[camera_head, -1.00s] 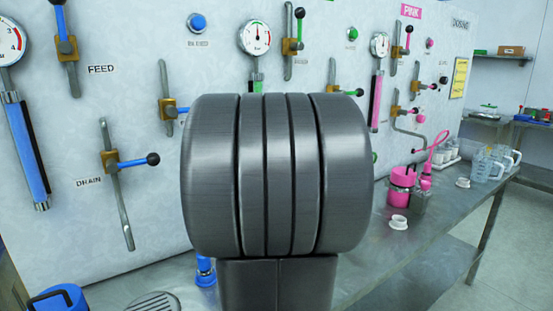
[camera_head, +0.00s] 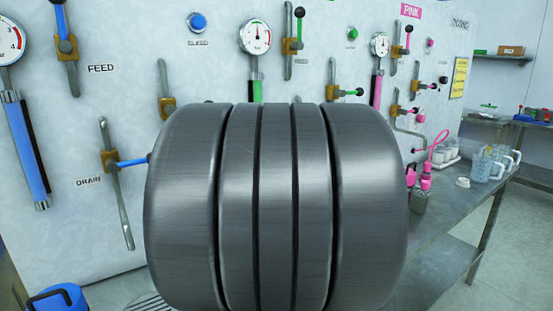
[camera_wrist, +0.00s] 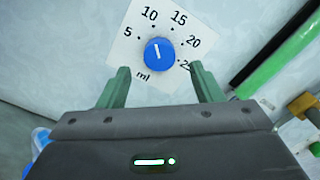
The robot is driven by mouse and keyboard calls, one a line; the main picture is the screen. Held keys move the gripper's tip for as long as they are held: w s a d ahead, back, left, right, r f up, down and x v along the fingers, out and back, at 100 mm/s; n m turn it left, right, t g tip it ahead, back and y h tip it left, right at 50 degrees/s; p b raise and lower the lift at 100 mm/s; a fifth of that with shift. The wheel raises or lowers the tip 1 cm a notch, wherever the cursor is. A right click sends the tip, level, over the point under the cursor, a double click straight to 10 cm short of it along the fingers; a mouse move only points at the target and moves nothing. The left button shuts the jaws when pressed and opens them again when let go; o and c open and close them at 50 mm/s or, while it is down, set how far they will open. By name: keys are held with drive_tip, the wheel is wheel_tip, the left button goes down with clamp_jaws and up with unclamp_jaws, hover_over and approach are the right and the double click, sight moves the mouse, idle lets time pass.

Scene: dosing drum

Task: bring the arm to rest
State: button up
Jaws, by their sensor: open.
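My gripper (camera_wrist: 161,84) shows in the wrist view with its two green fingers apart and nothing between them. Beyond the fingertips is a blue dial knob (camera_wrist: 160,53) on a white plate marked 5 to 25 ml; I cannot tell how far off it is. In the head view my own grey arm link fills the middle and hides my gripper and part of the wall and bench.
The wall panel holds gauges (camera_head: 255,36), valves with levers (camera_head: 113,160) and coloured tubes (camera_head: 25,145). On the metal bench (camera_head: 440,240) at right stand a pink-topped bottle (camera_head: 421,195) and clear jugs (camera_head: 487,165). A blue container (camera_head: 62,298) is at lower left.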

drive_tip(key=v, duration=0.9)
drive_tip(key=x, duration=1.4)
drive_tip(key=shift+w+a+f, duration=0.1)
drive_tip(key=shift+w+a, duration=0.15)
drive_tip(key=shift+a, duration=0.05)
drive_tip(key=s+d+m+p, duration=0.5)
drive_tip(key=s+m+p, duration=0.3)
drive_tip(key=p, duration=0.4)
drive_tip(key=shift+d+m+p, duration=0.2)
drive_tip(key=shift+m+p, duration=0.1)
drive_tip(key=shift+m, duration=0.2)
